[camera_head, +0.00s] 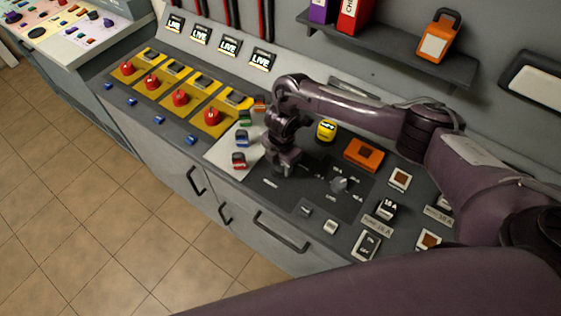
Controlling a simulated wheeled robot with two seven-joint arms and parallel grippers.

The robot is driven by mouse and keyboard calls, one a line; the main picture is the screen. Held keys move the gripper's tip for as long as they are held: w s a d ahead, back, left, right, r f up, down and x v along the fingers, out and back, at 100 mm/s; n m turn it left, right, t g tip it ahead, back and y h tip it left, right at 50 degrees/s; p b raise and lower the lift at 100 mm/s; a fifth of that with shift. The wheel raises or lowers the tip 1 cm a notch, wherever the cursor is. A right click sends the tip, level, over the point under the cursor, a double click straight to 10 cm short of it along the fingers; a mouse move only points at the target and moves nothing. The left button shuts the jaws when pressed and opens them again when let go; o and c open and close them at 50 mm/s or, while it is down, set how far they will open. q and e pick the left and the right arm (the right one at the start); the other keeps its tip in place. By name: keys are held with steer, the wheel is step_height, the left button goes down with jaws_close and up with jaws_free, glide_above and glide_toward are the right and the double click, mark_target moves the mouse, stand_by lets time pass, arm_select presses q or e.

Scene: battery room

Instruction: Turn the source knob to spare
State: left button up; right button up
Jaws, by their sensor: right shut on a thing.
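My right gripper (283,163) points down onto the dark control panel (290,200), just right of the white strip with the small coloured switches. Its fingers are shut on a part of the panel, which I take to be the source knob; the gripper hides it and its setting. A small label below the fingers is too small to read. A separate grey knob (338,184) with small markings around it stands to the right, apart from the gripper. My left gripper is not in view.
Red knobs on yellow plates (181,98) and LIVE displays (201,35) line the console's left part. A yellow button (326,130) and an orange block (363,154) sit close beside my right forearm. A shelf (400,48) with binders and an orange lantern-like item hangs above.

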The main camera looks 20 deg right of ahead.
mark_target(281, 165)
steer(key=o, duration=1)
steer(key=shift+r, duration=0.1)
steer(key=shift+r, duration=0.4)
step_height(281, 165, up, 7)
steer(key=shift+d, duration=0.1)
